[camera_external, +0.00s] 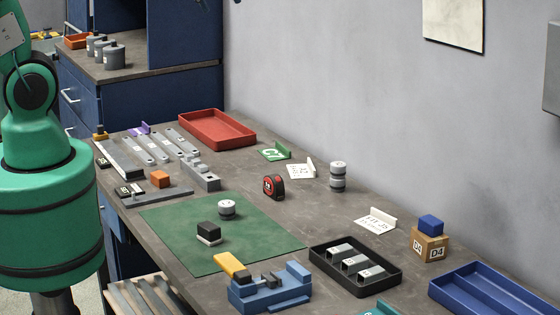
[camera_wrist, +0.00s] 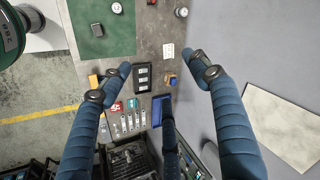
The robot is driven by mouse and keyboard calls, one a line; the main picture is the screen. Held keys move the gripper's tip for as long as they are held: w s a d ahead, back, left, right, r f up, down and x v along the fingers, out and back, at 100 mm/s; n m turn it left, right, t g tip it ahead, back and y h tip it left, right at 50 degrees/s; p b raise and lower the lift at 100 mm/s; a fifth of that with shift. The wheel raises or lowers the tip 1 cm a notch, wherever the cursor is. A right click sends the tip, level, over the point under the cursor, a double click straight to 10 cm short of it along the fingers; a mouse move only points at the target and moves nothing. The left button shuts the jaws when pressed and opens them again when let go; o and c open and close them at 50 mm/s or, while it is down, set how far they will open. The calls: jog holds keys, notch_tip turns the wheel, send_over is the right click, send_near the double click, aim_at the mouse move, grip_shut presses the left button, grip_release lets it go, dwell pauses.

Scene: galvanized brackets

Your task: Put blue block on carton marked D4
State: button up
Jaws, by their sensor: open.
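The blue block (camera_external: 430,223) rests on top of the carton marked D4 (camera_external: 431,247), a small brown box with white labels at the right of the bench. In the external view my gripper is out of frame.
A blue tray (camera_external: 488,290) stands right of the carton, and a black tray (camera_external: 322,265) with metal parts stands left. A white card (camera_external: 376,221) lies behind. A blue vise (camera_external: 270,288) is near the front. The green mat (camera_external: 170,222) is partly clear. A grey wall backs the bench.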

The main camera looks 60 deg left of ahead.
jog(key=s+a+n, duration=0.2)
jog(key=s+n, duration=0.2)
jog(key=s, duration=0.4)
jog(key=s+a+f+n, duration=0.1)
jog(key=s+n, duration=0.3)
jog(key=s, duration=0.5)
jog(key=shift+a+n, duration=0.4)
notch_tip(320, 180, down, 16)
jog(key=b, duration=1.6)
